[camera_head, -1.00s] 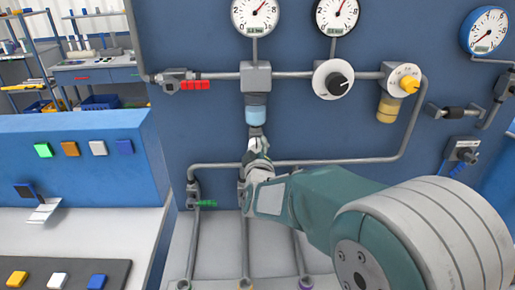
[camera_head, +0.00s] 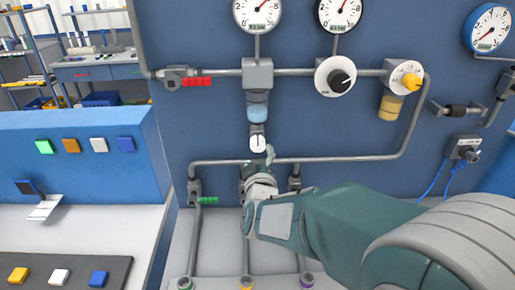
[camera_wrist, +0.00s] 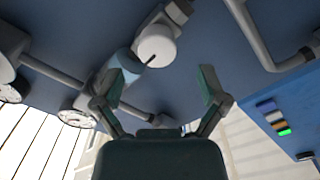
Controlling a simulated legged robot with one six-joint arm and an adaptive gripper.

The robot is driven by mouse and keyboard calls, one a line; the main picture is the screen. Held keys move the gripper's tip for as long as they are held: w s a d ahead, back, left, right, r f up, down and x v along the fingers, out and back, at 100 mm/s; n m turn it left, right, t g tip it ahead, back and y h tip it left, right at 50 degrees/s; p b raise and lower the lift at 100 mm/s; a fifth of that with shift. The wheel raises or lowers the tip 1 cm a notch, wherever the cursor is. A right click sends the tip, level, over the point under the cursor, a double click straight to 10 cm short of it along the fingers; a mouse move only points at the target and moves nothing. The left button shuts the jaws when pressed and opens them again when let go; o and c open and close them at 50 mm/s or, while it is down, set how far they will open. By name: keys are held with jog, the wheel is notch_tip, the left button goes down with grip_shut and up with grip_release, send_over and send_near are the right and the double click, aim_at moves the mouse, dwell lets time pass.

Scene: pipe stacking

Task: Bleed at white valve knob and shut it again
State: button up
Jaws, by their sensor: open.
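The white valve knob (camera_head: 257,143) sits at the bottom of the blue-bowled filter unit (camera_head: 257,112) on the panel. In the wrist view the knob (camera_wrist: 156,46) is a white disc with a short dark line, beside the pale blue bowl (camera_wrist: 128,62). My gripper (camera_head: 259,168) is just below and in front of the knob, apart from it. In the wrist view its two fingers (camera_wrist: 162,82) are spread and empty, with the knob ahead of the gap between them. Whether the knob is shut cannot be told.
A horizontal pipe (camera_head: 340,159) runs behind my gripper. A red-handled valve (camera_head: 196,81), a black-and-white regulator knob (camera_head: 337,78), a yellow knob (camera_head: 410,80) and a green-handled valve (camera_head: 207,200) are nearby. A button console (camera_head: 75,135) stands at left.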

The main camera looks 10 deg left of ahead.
jog(key=v, duration=0.6)
jog(key=shift+s, duration=0.2)
dwell(1.7)
